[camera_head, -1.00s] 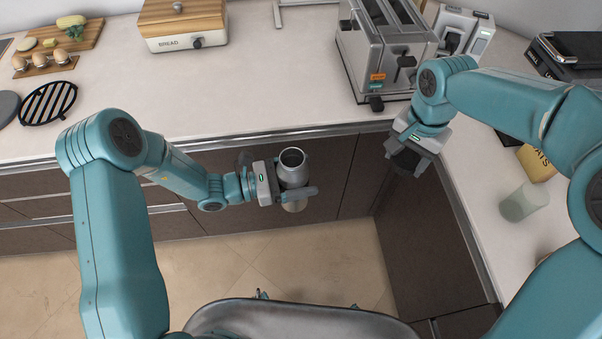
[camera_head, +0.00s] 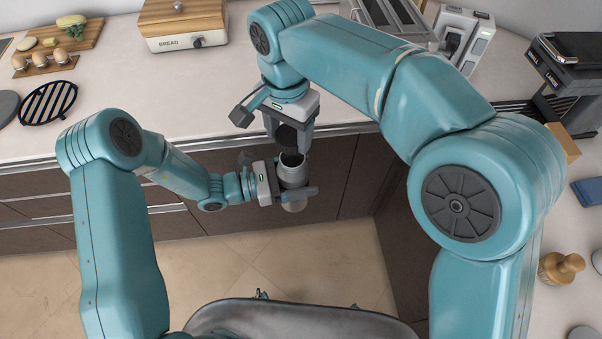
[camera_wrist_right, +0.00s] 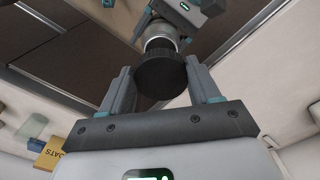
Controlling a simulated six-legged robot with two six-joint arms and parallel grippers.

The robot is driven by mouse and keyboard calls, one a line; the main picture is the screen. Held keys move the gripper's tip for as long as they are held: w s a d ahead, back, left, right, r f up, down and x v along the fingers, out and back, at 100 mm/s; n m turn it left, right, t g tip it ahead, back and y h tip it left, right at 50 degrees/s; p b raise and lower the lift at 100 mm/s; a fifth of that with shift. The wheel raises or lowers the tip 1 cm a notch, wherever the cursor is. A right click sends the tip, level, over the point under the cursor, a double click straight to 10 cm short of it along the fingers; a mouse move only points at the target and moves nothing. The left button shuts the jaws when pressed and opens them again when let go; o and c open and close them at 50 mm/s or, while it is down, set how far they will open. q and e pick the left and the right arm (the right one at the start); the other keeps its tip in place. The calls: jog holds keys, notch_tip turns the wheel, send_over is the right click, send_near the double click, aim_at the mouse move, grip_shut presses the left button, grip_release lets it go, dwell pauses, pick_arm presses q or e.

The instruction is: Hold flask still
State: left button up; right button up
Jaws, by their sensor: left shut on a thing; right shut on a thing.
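The grey metal flask (camera_head: 293,177) is upright in front of the counter edge. My left gripper (camera_head: 288,192) is shut around its body. My right gripper (camera_head: 291,143) is just above the flask's mouth, shut on a dark round lid (camera_head: 287,138). In the right wrist view the black ribbed lid (camera_wrist_right: 161,74) sits between the fingers of my right gripper (camera_wrist_right: 163,92), with the flask (camera_wrist_right: 160,38) directly beyond it. The lid partly hides the flask's mouth.
The bread box (camera_head: 184,27) and an egg board (camera_head: 45,64) stand on the back counter (camera_head: 150,95). The toaster (camera_head: 390,14) is partly hidden behind my right arm. A wooden-handled object (camera_head: 560,267) is on the right counter. Tiled floor (camera_head: 215,262) lies open below.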

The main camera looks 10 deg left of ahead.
aim_at(290, 160)
jog(key=shift+f, duration=2)
jog(key=shift+f, duration=0.9)
jog(key=shift+f, duration=0.55)
